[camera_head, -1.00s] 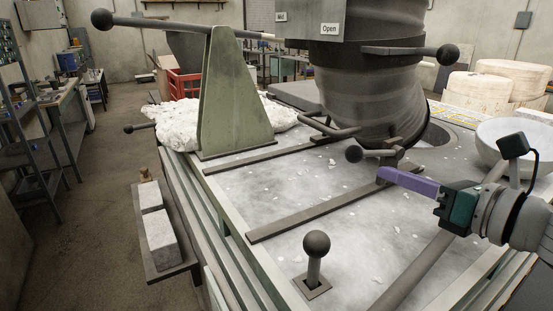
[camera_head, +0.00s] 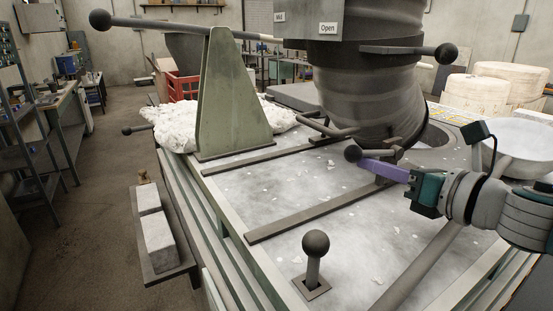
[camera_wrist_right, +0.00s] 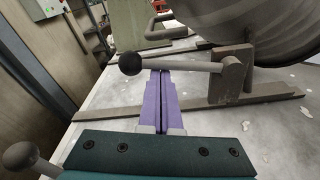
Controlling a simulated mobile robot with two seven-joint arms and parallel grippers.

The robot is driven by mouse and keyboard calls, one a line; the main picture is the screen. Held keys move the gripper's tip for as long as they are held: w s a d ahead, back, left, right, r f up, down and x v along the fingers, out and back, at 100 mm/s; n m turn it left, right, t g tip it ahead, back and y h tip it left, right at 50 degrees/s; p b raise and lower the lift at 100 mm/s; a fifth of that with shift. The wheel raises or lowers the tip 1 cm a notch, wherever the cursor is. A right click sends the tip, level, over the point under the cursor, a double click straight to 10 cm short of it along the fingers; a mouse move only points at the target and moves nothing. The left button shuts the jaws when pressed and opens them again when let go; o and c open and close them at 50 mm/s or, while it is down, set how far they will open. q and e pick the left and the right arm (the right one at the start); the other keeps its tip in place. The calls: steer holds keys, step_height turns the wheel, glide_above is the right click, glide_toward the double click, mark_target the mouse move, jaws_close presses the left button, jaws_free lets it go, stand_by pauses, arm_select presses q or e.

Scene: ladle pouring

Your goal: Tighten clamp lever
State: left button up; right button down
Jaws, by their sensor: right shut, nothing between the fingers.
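The clamp lever (camera_head: 377,153) is a short grey bar with a dark ball knob (camera_head: 353,153) at its left end, low in front of the large dark round vessel (camera_head: 372,98). In the right wrist view the lever (camera_wrist_right: 180,67) lies level, with its ball (camera_wrist_right: 131,63) at the left and a bracket (camera_wrist_right: 232,75) at the right. My right gripper (camera_head: 366,165) has purple fingers that are shut and empty. Their tips (camera_wrist_right: 160,75) are at the lever just right of the ball; I cannot tell whether they touch it. My left gripper is not in view.
A green triangular stand (camera_head: 232,100) carries a long ball-ended bar. An upright ball-topped lever (camera_head: 315,256) stands at the front of the dusty table. A ball-ended handle (camera_head: 410,51) sticks out higher on the vessel. A white bowl (camera_head: 515,147) stands at the right.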

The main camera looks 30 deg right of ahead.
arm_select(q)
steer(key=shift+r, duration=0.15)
arm_select(e)
steer(key=shift+r+m, duration=0.35)
steer(key=shift+m, duration=0.05)
steer(key=shift+d+r+m+y+p, duration=0.2)
steer(key=shift+r+m+y+p, duration=0.1)
steer(key=shift+r+m+p, duration=0.3)
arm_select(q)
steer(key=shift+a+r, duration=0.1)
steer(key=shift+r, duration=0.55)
arm_select(e)
steer(key=shift+w+d+r+m, duration=0.1)
steer(key=shift+d+r+m, duration=0.2)
steer(key=shift+r+m, duration=0.35)
steer(key=shift+d+r+m, duration=0.3)
steer(key=shift+r+m, duration=0.35)
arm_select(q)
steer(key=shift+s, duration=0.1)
arm_select(e)
steer(key=shift+d, duration=0.1)
